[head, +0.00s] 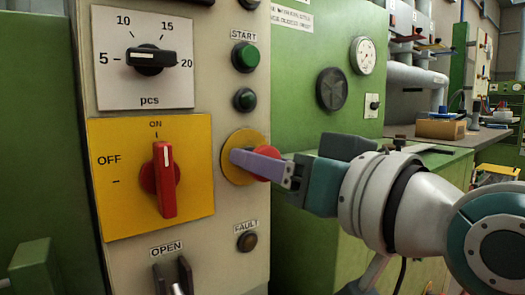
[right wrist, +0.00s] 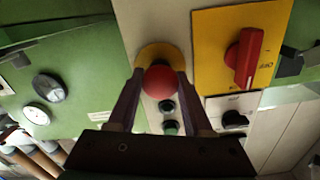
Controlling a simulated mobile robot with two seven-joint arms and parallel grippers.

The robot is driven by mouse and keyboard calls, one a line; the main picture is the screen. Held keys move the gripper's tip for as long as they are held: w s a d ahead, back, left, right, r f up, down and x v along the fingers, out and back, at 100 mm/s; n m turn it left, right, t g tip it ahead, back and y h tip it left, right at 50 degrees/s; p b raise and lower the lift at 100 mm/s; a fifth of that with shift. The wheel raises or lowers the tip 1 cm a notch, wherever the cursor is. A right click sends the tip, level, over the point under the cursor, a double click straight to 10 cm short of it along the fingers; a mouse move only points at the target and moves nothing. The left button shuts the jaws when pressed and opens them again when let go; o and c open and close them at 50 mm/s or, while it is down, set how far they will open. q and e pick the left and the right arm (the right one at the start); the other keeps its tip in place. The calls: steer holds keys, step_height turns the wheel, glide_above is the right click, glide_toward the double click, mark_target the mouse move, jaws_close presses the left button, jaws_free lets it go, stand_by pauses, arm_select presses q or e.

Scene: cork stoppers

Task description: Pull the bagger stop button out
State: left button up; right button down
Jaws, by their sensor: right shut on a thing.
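The stop button is a red mushroom head (head: 266,165) on a round yellow plate (head: 233,172), on the beige panel right of the red switch. My right gripper (head: 250,162) is at the button, with a purple finger lying across the red head in the head view. In the right wrist view the red head (right wrist: 159,81) sits between my two fingers (right wrist: 156,85), one on each side, and they are shut on it. The yellow plate (right wrist: 152,52) shows behind it. How far the button stands out cannot be told. My left gripper is not in view.
On the panel are a red rotary switch (head: 165,178) on a yellow plate, a black dial (head: 151,58), a green START button (head: 245,56), a FAULT lamp (head: 247,241) and a dark handle (head: 173,277) under OPEN. A cardboard box (head: 440,128) stands on the bench behind my right arm.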

steer(key=c, duration=0.7)
jaws_free()
steer(key=shift+d, duration=0.1)
steer(key=o, duration=0.3)
steer(key=shift+s, duration=0.15)
steer(key=shift+o, duration=0.5)
steer(key=p+v, duration=0.2)
steer(key=v, duration=0.8)
